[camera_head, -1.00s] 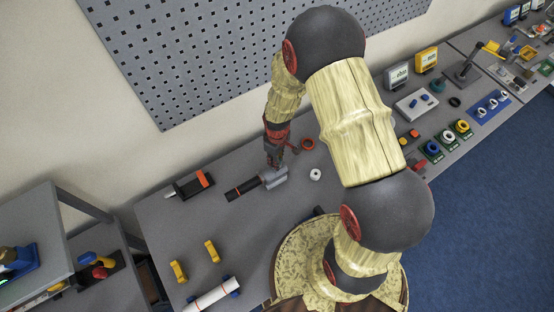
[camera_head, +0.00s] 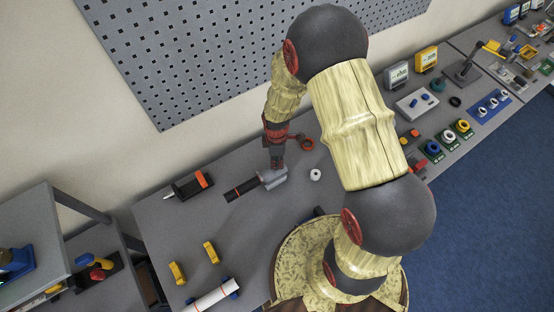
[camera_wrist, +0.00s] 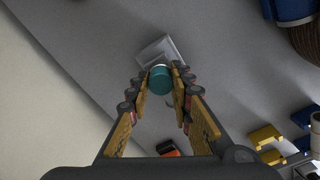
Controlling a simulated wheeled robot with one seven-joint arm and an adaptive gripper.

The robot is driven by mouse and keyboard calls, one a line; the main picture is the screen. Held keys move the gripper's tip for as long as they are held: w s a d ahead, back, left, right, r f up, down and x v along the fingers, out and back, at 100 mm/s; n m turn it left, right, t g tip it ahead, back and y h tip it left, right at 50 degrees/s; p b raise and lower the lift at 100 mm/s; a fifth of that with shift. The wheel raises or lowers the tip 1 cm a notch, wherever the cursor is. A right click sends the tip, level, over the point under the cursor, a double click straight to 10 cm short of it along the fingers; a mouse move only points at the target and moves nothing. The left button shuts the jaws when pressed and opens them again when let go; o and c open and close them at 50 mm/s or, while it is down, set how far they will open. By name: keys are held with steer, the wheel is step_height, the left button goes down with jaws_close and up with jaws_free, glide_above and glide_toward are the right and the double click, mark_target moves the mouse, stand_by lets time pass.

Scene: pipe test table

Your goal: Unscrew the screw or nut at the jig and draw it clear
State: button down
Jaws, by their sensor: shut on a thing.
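A teal round screw or nut (camera_wrist: 160,80) sits between my fingertips in the wrist view. My gripper (camera_head: 277,167) is shut on it; the gripper also shows in the wrist view (camera_wrist: 160,83). The grey jig block (camera_wrist: 160,50) lies right beyond the teal piece, and in the head view the grey jig (camera_head: 273,180) is just under my fingertips. The teal piece is hidden by my fingers in the head view. I cannot tell whether its thread is still inside the jig.
A black and orange tool (camera_head: 192,186) lies farther left. A white ring (camera_head: 315,174) lies to the right. Yellow supports (camera_head: 177,272) and a white pipe (camera_head: 212,297) are at the front left. The pegboard wall stands behind.

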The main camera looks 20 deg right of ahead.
steer(key=n, duration=0.3)
steer(key=shift+s+a, duration=0.1)
steer(key=n, duration=0.3)
steer(key=shift+b, duration=0.35)
steer(key=shift+n, duration=1.2)
steer(key=shift+r, duration=0.1)
steer(key=shift+n, duration=0.5)
steer(key=n, duration=0.4)
steer(key=shift+d, duration=0.2)
